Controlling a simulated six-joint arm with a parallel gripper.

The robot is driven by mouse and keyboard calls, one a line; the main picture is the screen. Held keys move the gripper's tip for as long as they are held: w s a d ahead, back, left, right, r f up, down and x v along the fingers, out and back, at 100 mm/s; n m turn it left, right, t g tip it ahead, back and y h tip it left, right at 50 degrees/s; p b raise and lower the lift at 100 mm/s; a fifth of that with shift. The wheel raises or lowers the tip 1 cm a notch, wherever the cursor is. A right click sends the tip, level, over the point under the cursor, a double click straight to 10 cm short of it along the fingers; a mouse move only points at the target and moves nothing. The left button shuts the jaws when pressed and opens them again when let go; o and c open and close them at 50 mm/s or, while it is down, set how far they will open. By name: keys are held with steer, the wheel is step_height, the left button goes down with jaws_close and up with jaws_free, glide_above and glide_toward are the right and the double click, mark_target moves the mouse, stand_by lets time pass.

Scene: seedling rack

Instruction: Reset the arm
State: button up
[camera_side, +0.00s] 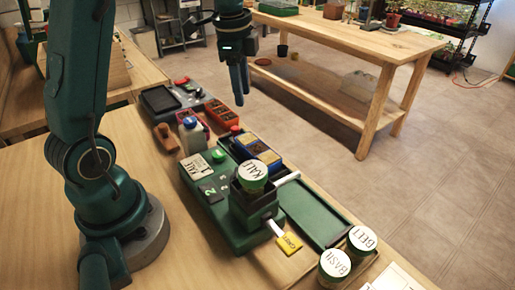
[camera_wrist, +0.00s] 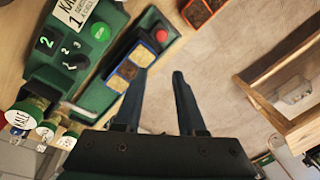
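My gripper (camera_side: 239,100) hangs in the air with its fingers pointing down, beyond the blue-framed soil cells and well above bench height. In the wrist view my gripper (camera_wrist: 159,80) shows its two dark fingers apart, with nothing between them. It touches nothing that I can see. My arm reaches across the top of the side view, and part of it is out of frame. The green station (camera_side: 226,233) stands on the bench with a jar labelled KALE (camera_side: 252,172) upright on top. Its card (camera_wrist: 74,10) and green button (camera_wrist: 101,32) show in the wrist view.
A green tray (camera_side: 312,219) lies beside the station, near the jars BASIL (camera_side: 335,264) and BELL (camera_side: 362,240). Blue-framed cells (camera_side: 263,152), orange cells (camera_side: 220,114), a bottle (camera_side: 190,135) and a black tray (camera_side: 160,100) line the bench. Floor lies below my gripper.

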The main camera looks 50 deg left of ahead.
steer(key=s+d+r+t, duration=0.1)
steer(key=s+d+r, duration=0.2)
steer(key=d+r, duration=0.15)
steer(key=s+d+f+n+t, duration=0.3)
steer(key=s+d+n, duration=0.4)
steer(key=s+n, duration=0.3)
steer(key=shift+s+d+h, duration=0.3)
steer(key=shift+s+d, duration=0.05)
steer(key=shift+s, duration=0.65)
